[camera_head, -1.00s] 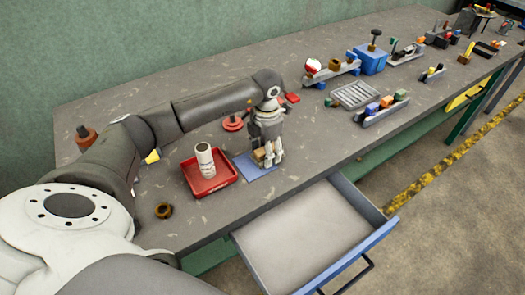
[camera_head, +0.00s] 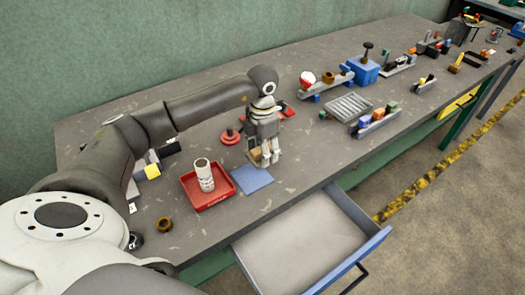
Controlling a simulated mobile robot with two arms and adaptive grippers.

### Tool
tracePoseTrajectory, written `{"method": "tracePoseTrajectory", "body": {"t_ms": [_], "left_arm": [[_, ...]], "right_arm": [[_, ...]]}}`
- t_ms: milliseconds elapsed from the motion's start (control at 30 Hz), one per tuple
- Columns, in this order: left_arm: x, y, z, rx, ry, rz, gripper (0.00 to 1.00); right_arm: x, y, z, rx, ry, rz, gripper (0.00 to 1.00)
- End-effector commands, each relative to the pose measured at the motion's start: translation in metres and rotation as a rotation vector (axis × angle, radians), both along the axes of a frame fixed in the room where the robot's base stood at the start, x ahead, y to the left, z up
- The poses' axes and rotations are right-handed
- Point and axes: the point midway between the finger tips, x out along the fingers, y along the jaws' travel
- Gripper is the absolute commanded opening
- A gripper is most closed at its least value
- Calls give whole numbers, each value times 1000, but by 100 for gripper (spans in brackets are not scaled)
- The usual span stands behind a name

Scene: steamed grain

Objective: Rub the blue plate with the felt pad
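The blue plate (camera_head: 254,181) lies flat on the bench beside a red tray, and most of its top is bare. My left gripper (camera_head: 265,160) points down at the plate's back right corner. A small tan block (camera_head: 255,154), which looks like the felt pad, sits between its fingers and is partly hidden by them. The gripper appears shut on it. I cannot tell whether the pad touches the plate. My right gripper is not in view.
A red tray (camera_head: 213,201) holding a white cylinder (camera_head: 204,175) is left of the plate. A brass ring (camera_head: 164,225) lies nearer. A red knob-like part (camera_head: 230,136) stands behind. An open drawer (camera_head: 300,238) juts out in front. Racks of parts are farther right.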

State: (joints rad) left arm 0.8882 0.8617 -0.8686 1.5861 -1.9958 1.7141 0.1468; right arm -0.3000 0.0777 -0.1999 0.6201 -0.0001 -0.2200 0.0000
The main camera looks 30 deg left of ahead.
Motion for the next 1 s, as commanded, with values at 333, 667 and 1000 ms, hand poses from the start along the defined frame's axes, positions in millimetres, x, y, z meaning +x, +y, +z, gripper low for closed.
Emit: {"method": "tracePoseTrajectory", "body": {"t_ms": [333, 667, 1000], "left_arm": [[0, 0, 7, 1, -1, 0, 23], [0, 0, 30, 1, -1, 1, 23], [0, 0, 29, 0, 0, 1, 23]], "right_arm": [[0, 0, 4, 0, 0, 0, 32], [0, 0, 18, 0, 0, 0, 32], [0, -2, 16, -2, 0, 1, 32]]}}
